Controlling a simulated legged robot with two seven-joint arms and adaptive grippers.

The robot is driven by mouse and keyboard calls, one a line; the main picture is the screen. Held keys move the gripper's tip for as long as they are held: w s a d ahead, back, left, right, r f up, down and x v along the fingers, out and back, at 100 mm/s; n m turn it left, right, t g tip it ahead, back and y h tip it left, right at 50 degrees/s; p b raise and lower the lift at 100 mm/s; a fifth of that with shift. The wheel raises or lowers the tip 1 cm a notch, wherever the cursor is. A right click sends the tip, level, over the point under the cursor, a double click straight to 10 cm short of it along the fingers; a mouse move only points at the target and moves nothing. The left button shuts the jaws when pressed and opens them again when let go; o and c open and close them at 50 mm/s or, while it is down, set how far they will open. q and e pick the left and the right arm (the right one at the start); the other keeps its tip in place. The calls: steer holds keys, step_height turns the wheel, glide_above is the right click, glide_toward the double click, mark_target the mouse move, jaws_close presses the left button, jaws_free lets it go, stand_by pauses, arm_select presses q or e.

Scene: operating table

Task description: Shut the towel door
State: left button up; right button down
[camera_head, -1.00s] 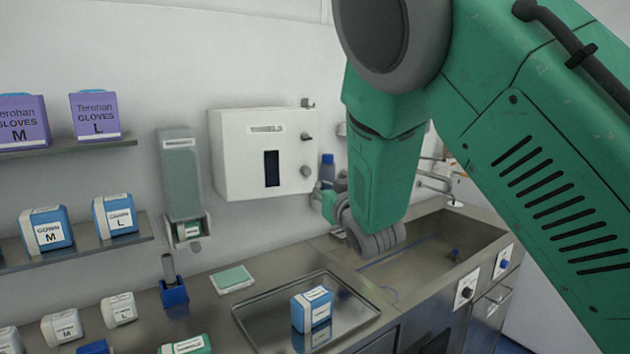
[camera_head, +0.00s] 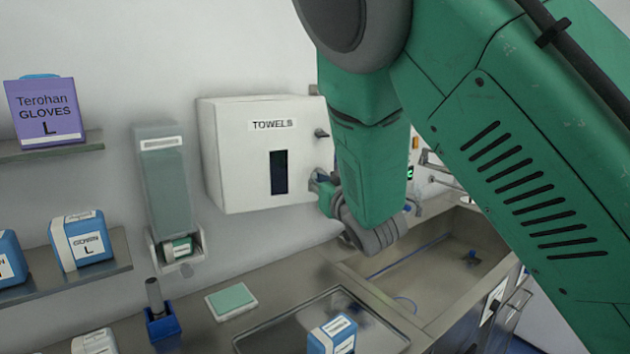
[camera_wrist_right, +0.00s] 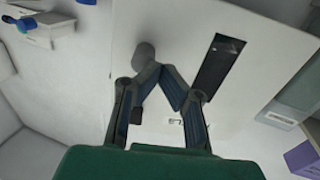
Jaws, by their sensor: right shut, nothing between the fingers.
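The white towel cabinet, labelled TOWELS, hangs on the wall in the head view. Its door (camera_head: 236,160) has a dark upright slot and a knob (camera_head: 321,133) near its right edge. No gap shows along the visible edges, but my right arm hides part of the right side, so I cannot tell if it is flush. My right gripper (camera_head: 322,183) is at the door's lower right edge. In the right wrist view the gripper (camera_wrist_right: 160,72) is shut and empty before the door (camera_wrist_right: 185,30), its tips beside a round knob (camera_wrist_right: 144,54); contact is unclear. My left gripper is out of view.
A dispenser (camera_head: 167,190) hangs left of the cabinet. Below are a metal tray (camera_head: 262,343) with a blue-and-white pack (camera_head: 333,334), a green-topped pad (camera_head: 231,300) and a sink (camera_head: 440,262). Shelves with boxes (camera_head: 44,112) are at left.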

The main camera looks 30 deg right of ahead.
mark_target(318, 170)
steer(key=w+d+y, duration=0.1)
steer(key=w+d+n, duration=0.1)
steer(key=w, duration=0.1)
steer(key=w+d+y, duration=0.1)
steer(key=w, duration=0.1)
steer(key=shift+f+y, duration=0.2)
steer(key=shift+y, duration=0.1)
steer(key=shift+w+a+r, duration=0.1)
steer(key=shift+w, duration=0.1)
steer(key=shift+a+r, duration=0.1)
steer(key=shift+r, duration=0.05)
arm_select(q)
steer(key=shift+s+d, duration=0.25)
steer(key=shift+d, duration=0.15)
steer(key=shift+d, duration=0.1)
arm_select(e)
steer(key=shift+d, duration=0.3)
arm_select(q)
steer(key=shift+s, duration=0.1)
